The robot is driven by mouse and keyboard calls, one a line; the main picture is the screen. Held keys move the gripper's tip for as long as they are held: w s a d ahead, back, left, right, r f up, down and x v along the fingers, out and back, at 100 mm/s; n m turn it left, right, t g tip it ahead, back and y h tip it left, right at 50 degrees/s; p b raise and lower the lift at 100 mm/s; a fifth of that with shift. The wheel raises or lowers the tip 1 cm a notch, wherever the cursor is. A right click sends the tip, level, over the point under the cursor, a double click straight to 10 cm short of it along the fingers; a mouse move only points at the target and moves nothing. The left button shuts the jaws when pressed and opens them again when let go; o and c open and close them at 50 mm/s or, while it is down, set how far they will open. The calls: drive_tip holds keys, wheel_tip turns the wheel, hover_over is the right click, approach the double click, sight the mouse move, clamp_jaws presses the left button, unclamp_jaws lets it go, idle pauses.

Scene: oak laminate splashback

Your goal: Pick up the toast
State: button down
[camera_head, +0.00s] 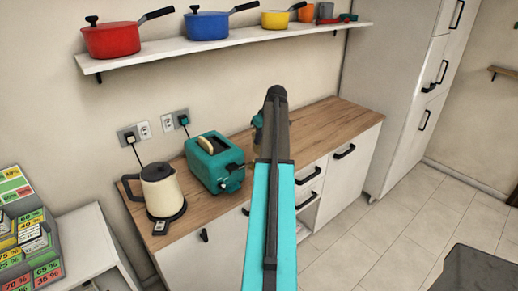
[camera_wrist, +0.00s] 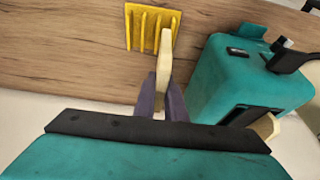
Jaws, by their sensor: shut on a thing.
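A pale slice of toast (camera_wrist: 165,56) is held upright between the dark purple fingers of my gripper (camera_wrist: 162,92) in the wrist view. My gripper is shut on it, above the wooden counter and left of the teal toaster (camera_wrist: 235,75). The toaster (camera_head: 222,172) also shows on the counter in the head view, with another toast slice (camera_head: 205,145) sticking out of it. That slice's edge also shows in the wrist view (camera_wrist: 266,126). In the head view my arm hides the fingers and the held toast.
A yellow slatted rack (camera_wrist: 151,24) lies just beyond the held toast. A cream kettle (camera_head: 162,190) stands left of the toaster. A shelf (camera_head: 225,44) with pots hangs above. The counter's right part (camera_head: 335,122) is clear.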

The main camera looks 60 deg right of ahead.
drive_tip(key=shift+r, duration=1)
idle(0.7)
